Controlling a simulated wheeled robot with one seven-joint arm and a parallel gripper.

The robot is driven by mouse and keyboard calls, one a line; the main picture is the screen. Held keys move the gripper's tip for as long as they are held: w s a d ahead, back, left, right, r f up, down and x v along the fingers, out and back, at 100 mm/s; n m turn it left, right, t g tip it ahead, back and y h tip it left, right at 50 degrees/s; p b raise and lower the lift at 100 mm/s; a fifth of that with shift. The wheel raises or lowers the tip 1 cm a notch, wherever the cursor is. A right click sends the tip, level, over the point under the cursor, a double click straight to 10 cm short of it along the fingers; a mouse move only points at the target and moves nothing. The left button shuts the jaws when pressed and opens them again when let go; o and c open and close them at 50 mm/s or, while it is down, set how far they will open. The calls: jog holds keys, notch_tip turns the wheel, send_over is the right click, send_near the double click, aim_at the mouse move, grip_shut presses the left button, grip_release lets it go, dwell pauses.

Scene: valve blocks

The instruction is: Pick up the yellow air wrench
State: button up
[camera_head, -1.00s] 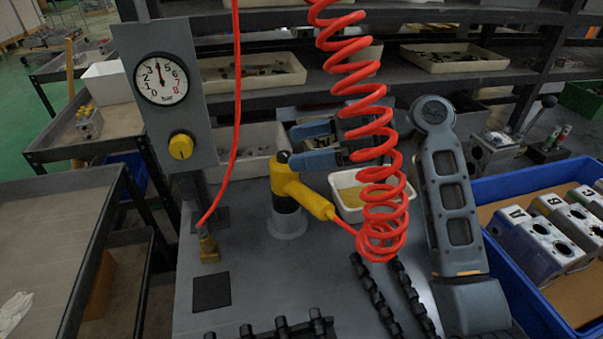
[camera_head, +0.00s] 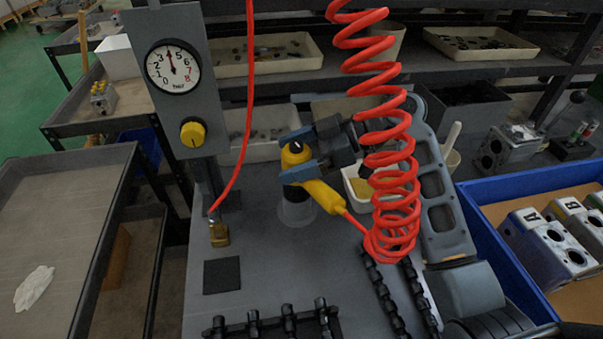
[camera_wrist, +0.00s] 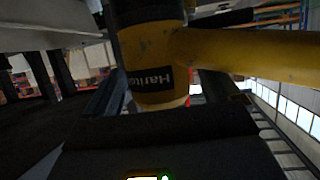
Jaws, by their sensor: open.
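The yellow air wrench (camera_head: 321,195) stands head-up in a round grey holder (camera_head: 297,212) on the grey worktop, its handle slanting down to the right to the red coiled hose. My gripper (camera_head: 296,158) is open at the wrench head, with one blue finger behind it and one in front. In the wrist view the wrench body (camera_wrist: 155,60) with its dark label fills the space between my fingers, very close. I cannot tell whether the fingers touch it.
The red coiled hose (camera_head: 392,190) hangs just right of my gripper, in front of my arm. A gauge panel (camera_head: 175,75) stands at left. A white bin (camera_head: 357,186) sits behind the wrench. A blue crate (camera_head: 497,188) with valve blocks is at right.

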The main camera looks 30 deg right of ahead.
jog(key=c, duration=1.3)
jog(key=shift+r, duration=0.15)
jog(key=shift+c, duration=0.5)
